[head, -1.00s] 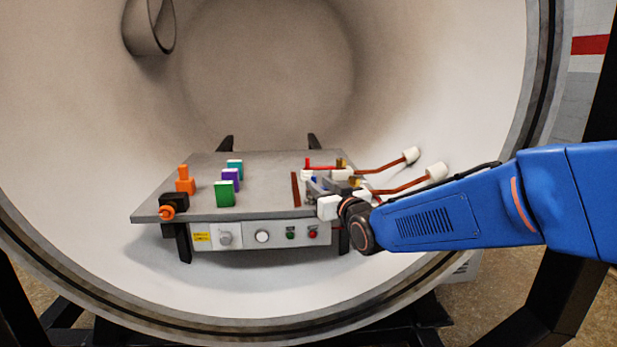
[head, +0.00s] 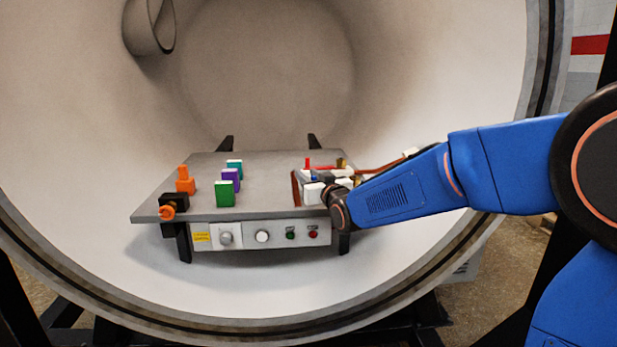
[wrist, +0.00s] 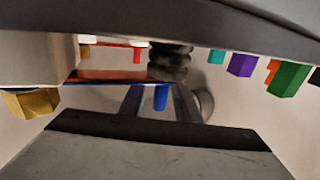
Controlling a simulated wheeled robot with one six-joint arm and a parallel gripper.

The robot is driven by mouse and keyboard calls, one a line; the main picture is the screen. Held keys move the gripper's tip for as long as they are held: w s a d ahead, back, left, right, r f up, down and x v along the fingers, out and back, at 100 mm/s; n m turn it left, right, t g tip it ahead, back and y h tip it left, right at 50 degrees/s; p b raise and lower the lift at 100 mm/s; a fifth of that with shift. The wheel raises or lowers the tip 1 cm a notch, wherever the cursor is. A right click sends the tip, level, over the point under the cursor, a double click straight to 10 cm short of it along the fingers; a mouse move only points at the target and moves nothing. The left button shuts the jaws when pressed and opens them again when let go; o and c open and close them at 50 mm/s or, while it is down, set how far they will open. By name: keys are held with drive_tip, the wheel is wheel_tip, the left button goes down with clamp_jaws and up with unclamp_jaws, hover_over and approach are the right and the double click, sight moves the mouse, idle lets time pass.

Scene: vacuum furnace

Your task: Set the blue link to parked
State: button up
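The blue link shows in the wrist view as an upright blue handle (wrist: 160,97) and a thin blue edge to its left. In the head view only a small blue spot (head: 314,179) shows, behind the white end of my gripper (head: 314,192). In the wrist view my gripper (wrist: 157,100) has two grey fingers, one each side of the blue handle, with gaps visible. It looks open, and I see no clear contact. The link's far end and seat are largely hidden, so its position cannot be told.
A red link handle (head: 307,162) stands behind the blue one. White and brass blocks and copper rods lie close by on the right of the grey plate (head: 265,165). Green (head: 224,194), purple, teal and orange pieces stand left. The plate's middle is clear. The round chamber wall surrounds it.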

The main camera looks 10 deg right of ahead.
clamp_jaws()
drive_tip(key=shift+w, duration=0.15)
drive_tip(key=shift+w+d+m+t+h, duration=0.25)
drive_tip(key=shift+w+m+h, duration=0.4)
drive_tip(key=shift+h, duration=0.35)
drive_tip(key=shift+w+d+m+t+h, duration=0.15)
drive_tip(key=shift+w+d+m+h, duration=0.1)
drive_tip(key=shift+w+m+h, duration=0.6)
drive_tip(key=shift+w+d+m+h, duration=0.4)
drive_tip(key=shift+m+h, duration=0.05)
drive_tip(key=shift+h, duration=0.45)
drive_tip(key=shift+w+d+m+h, duration=0.35)
drive_tip(key=shift+w+m+h, duration=0.15)
drive_tip(key=shift+h, duration=0.35)
drive_tip(key=shift+w+d+m+h, duration=0.35)
drive_tip(key=shift+d+m+h, duration=0.1)
drive_tip(key=shift+h, duration=0.45)
unclamp_jaws()
